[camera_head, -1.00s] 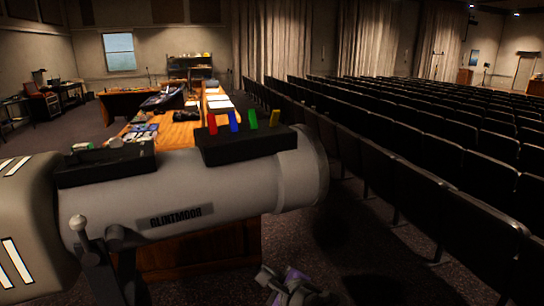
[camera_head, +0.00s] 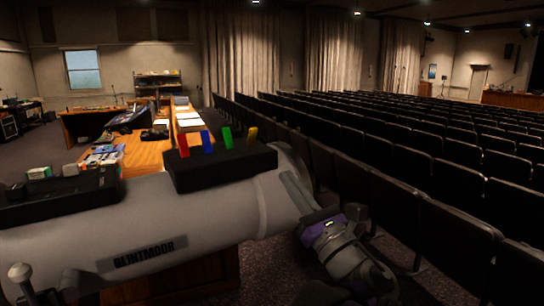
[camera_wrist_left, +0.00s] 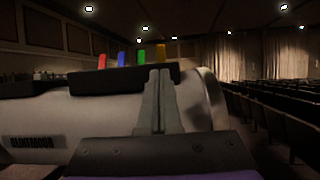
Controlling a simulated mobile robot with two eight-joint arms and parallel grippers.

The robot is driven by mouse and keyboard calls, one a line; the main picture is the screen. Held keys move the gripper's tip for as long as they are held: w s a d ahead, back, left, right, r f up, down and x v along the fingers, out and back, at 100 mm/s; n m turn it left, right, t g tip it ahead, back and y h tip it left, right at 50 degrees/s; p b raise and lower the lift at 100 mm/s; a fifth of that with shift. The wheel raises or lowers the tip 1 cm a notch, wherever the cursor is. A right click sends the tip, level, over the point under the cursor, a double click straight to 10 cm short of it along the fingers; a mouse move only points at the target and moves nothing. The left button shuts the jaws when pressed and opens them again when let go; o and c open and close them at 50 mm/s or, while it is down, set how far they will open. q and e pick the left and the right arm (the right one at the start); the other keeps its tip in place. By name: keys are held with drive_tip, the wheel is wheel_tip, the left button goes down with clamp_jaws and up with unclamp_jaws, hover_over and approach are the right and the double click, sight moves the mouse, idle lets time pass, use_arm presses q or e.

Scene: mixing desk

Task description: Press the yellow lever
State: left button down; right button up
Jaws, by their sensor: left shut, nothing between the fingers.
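The yellow lever (camera_head: 252,137) is the rightmost in a row on a black box (camera_head: 222,170), right of the green (camera_head: 227,138), blue (camera_head: 207,142) and red (camera_head: 183,145) levers. The box sits on a big grey cylinder (camera_head: 150,225) marked GLINTMOOR. My left gripper (camera_head: 286,177) is shut and empty, beside the cylinder's right end, right of and lower than the yellow lever. In the left wrist view, its closed fingers (camera_wrist_left: 159,76) point up, with the yellow lever (camera_wrist_left: 160,55) just above their tips and the box behind them. My right gripper is not in view.
A second black box (camera_head: 60,195) lies on the cylinder's left part. A wooden desk (camera_head: 150,155) with papers and small items stands behind. Rows of dark seats (camera_head: 400,170) fill the right side. The space above the levers is clear.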

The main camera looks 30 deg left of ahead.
sight(253, 131)
use_arm(q)
drive_tip(key=p+x, duration=0.2)
drive_tip(key=x, duration=1.1)
drive_tip(key=shift+w+a+r, duration=0.15)
drive_tip(key=shift+a, duration=0.1)
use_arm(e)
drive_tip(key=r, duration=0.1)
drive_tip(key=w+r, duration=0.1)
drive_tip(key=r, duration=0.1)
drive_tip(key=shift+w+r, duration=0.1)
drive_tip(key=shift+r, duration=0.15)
